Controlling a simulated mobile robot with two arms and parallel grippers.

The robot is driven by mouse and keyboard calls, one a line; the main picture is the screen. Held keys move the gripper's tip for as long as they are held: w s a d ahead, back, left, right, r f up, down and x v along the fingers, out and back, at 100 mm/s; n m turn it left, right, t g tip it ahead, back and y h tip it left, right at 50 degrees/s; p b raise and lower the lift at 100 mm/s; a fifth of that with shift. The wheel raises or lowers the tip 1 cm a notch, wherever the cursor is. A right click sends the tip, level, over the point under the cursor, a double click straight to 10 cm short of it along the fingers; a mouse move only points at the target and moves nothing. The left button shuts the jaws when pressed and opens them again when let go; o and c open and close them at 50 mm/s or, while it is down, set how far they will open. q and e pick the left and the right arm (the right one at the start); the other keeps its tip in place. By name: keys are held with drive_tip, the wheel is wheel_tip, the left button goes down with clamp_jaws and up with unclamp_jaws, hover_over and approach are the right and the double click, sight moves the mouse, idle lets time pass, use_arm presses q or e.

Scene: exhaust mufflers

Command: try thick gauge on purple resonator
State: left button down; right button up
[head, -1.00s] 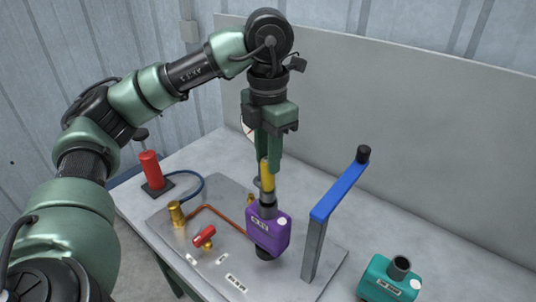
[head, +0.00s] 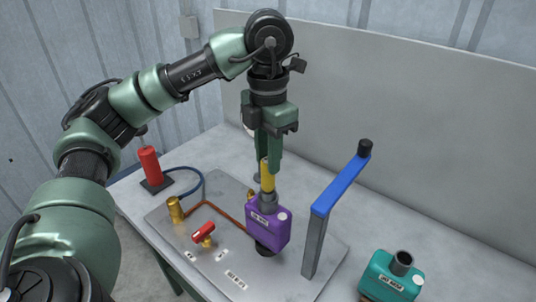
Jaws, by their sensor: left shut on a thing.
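The purple resonator (head: 268,229) stands upright on the grey metal plate, with a pale label and a white round spot on its front. A yellow-handled gauge (head: 266,176) stands upright at the grey neck on top of the resonator. Its lower end is hidden, so I cannot tell how deep it sits. My left gripper (head: 268,160) points straight down and is shut on the top of the yellow gauge. My right gripper is not in view.
A post with a blue arm (head: 341,187) stands close right of the resonator. A teal resonator (head: 389,277) sits at the lower right. A red valve handle (head: 203,231), brass fitting (head: 175,209) and copper pipe lie left. A red cylinder (head: 149,166) stands at the back left.

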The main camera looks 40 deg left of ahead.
use_arm(q)
drive_tip(key=shift+f+b, duration=0.7)
drive_tip(key=shift+f, duration=0.2)
drive_tip(key=shift+r, duration=0.1)
idle(1.0)
drive_tip(key=shift+r+p, duration=1.8)
drive_tip(key=shift+r, duration=0.45)
drive_tip(key=shift+r+p, duration=1.2)
drive_tip(key=shift+r, duration=0.05)
drive_tip(key=shift+f, duration=0.1)
